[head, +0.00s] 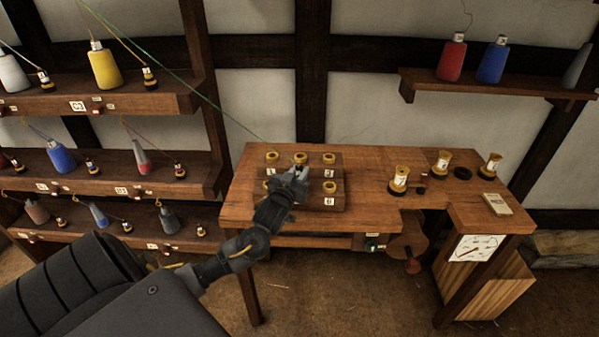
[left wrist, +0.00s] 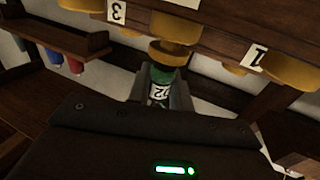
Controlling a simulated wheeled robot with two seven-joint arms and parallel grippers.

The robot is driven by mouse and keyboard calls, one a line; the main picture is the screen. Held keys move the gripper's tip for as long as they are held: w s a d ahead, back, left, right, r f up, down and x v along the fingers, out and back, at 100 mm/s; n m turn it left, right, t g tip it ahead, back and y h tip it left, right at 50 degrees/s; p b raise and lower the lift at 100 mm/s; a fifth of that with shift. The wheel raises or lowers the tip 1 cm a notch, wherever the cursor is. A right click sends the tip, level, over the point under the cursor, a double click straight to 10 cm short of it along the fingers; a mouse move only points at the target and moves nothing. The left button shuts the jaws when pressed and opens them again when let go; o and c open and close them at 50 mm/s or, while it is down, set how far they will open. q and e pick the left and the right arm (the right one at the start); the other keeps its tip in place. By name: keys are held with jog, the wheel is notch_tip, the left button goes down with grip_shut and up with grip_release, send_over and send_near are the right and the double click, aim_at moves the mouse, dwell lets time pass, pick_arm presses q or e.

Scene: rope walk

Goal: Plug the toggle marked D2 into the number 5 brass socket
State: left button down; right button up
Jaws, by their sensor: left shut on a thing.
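My left gripper (head: 297,172) is over the wooden socket board (head: 338,206) on the bench, shut on a green toggle. In the left wrist view the toggle (left wrist: 161,76) sits between the fingers (left wrist: 160,92); its white label looks upside down and seems to read D2. A brass socket (left wrist: 176,27) is just beyond its brass end; I cannot tell whether they touch. Brass sockets (head: 329,158) stand in two rows on the board; the lower middle one is hidden by my gripper. The number 5 socket cannot be made out. My right gripper is not in view.
Shelves (head: 150,103) with thread cones and toggles stand at left. A green thread (head: 200,96) runs from the upper left towards my gripper. Several brass-topped spools (head: 399,179) stand on the bench's right half. A wall shelf (head: 480,90) holds a red and a blue cone.

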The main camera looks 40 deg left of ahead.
aim_at(298, 176)
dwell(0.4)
pick_arm(q)
jog(key=shift+f+b, duration=0.3)
jog(key=shift+f, duration=0.2)
jog(key=c, duration=1.5)
grip_release()
jog(key=shift+c, duration=0.2)
jog(key=shift+p+v, duration=0.65)
jog(key=shift+v, duration=0.3)
jog(key=shift+p+v, duration=0.95)
jog(key=shift+v, duration=0.85)
jog(key=shift+p+v, duration=1.15)
jog(key=shift+v, duration=1.65)
